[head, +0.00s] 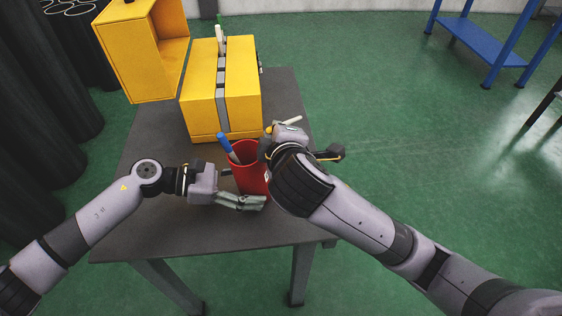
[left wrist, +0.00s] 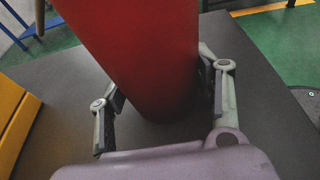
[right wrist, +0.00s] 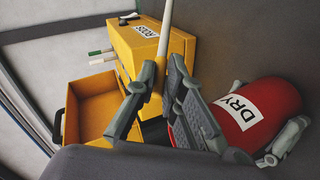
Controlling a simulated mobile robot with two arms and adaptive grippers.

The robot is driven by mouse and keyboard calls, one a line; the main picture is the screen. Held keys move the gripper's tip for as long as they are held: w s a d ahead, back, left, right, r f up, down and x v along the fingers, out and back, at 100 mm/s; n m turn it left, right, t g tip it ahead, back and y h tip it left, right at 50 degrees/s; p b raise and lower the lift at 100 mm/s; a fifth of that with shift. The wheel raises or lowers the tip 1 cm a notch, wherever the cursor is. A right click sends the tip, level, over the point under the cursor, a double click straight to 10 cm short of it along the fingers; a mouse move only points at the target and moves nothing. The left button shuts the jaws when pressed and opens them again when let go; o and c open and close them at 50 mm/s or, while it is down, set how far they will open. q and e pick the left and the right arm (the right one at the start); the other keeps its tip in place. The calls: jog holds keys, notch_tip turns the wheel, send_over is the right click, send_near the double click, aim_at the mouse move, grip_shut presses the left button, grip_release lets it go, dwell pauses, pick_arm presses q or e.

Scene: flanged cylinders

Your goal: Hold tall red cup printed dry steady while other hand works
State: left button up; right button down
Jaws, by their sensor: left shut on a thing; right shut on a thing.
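The tall red cup (head: 250,181) stands on the grey table. Its white label reading DRY (right wrist: 239,112) faces my right wrist camera. A blue-handled item (head: 226,146) sticks out of the cup. My left gripper (head: 243,202) is shut around the lower part of the cup; in the left wrist view one finger lies on each side of the red cup (left wrist: 140,50). My right gripper (right wrist: 160,90) is shut on a thin white rod (right wrist: 165,32), beside and beyond the cup. In the head view my right arm hides part of the cup and most of that gripper.
A yellow box (head: 240,85) with a grey band stands behind the cup on the table (head: 140,225). An open yellow bin (head: 143,55) is at the back left. The table's front left is clear. A blue shelf (head: 480,45) stands far off at right.

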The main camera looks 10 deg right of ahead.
jog(key=w+a+r+m+g+y, duration=0.1)
jog(key=w+a+r+g, duration=0.15)
jog(key=r, duration=0.65)
jog(key=w+a+r+g+y, duration=0.1)
jog(key=w+a+r+g, duration=0.2)
jog(key=r, duration=0.6)
jog(key=s+a+r+g+y, duration=0.1)
jog(key=s+a+r+y, duration=0.1)
jog(key=s+r, duration=0.4)
jog(key=s+d+n+g+y, duration=0.1)
jog(key=s+d+n+g, duration=0.1)
jog(key=s, duration=0.6)
jog(key=shift+s+d, duration=0.25)
jog(key=shift+d, duration=0.05)
jog(key=shift+f+g, duration=0.1)
jog(key=shift+g, duration=0.15)
notch_tip(320, 180, down, 7)
